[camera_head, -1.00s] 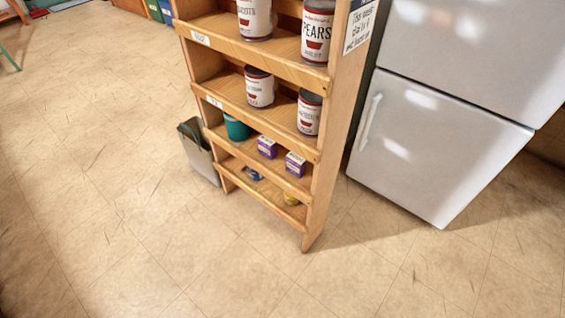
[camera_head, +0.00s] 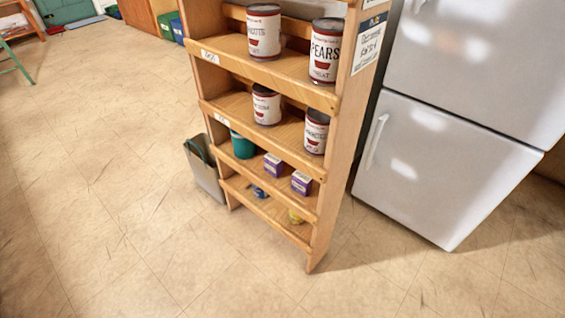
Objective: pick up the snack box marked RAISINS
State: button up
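Two small purple and white boxes stand on the third visible shelf of a wooden shelf unit (camera_head: 331,190). The left purple box (camera_head: 273,165) is beside a teal container, and the right purple box (camera_head: 301,183) is closer to the unit's right side panel. Their print is too small to read, so I cannot tell which, if either, is marked RAISINS. My gripper is not in view.
Several cans, one a PEARS can (camera_head: 325,51), stand on the upper shelves. A teal container (camera_head: 243,146) shares the boxes' shelf. A grey bin (camera_head: 205,170) stands left of the unit, a white fridge (camera_head: 440,150) right. The floor (camera_head: 130,220) in front is clear.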

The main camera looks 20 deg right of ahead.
aim_at(301, 182)
jog(key=i+j+u, duration=0.1)
jog(key=i+u, duration=0.55)
jog(key=u, duration=0.2)
